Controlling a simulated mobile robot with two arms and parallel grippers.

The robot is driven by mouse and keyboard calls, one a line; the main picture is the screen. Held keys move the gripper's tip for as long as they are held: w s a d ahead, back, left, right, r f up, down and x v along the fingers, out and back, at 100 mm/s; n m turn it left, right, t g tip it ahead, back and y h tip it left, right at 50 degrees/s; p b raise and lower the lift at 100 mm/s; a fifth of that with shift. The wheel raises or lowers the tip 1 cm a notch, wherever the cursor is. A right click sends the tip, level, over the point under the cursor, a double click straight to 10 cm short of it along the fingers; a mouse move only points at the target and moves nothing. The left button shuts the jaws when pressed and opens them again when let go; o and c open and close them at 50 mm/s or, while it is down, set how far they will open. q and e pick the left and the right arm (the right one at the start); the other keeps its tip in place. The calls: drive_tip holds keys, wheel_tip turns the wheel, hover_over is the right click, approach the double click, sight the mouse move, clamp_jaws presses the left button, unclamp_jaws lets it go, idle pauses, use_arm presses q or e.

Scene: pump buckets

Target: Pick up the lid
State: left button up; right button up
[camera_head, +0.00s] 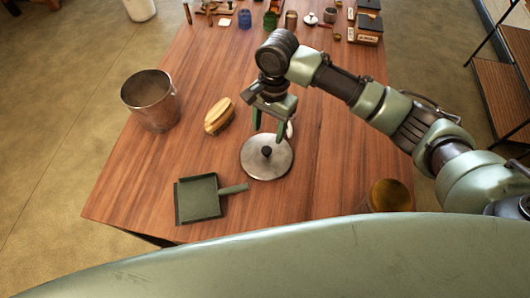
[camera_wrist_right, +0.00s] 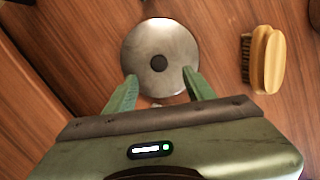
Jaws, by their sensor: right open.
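The lid (camera_head: 267,166) is a round silver metal disc with a small dark knob, lying flat on the wooden table. It also shows in the right wrist view (camera_wrist_right: 160,40), with its knob near its middle, a little beyond the fingertips. My right gripper (camera_head: 269,139) is above the far part of the lid, its fingers pointing down. In the wrist view the right gripper (camera_wrist_right: 158,84) has its green fingers apart with nothing between them. I cannot tell from the pictures exactly how high the fingertips are above the lid. My left gripper is not in view.
On the wooden table (camera_head: 330,190), a metal bucket (camera_head: 152,102) stands at left. A brush (camera_head: 219,116) lies left of the lid, and a green dustpan (camera_head: 199,198) lies nearer. A brownish-gold round container (camera_head: 390,195) stands near right. Several small items fill the far end.

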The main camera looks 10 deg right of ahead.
sight(267, 149)
drive_tip(key=shift+w+f, duration=0.2)
drive_tip(key=shift+f, duration=0.35)
drive_tip(key=shift+a+f, duration=0.1)
drive_tip(key=shift+f, duration=0.8)
drive_tip(key=shift+s+f+p, duration=0.25)
drive_tip(key=shift+f+p, duration=0.1)
drive_tip(key=shift+p, duration=0.05)
drive_tip(key=f, duration=0.1)
drive_tip(key=f+p, duration=0.1)
drive_tip(key=f, duration=0.1)
drive_tip(key=shift+s+a+f, duration=0.1)
drive_tip(key=shift+s+f, duration=0.2)
drive_tip(key=shift+s, duration=0.05)
drive_tip(key=shift+f, duration=0.45)
clamp_jaws()
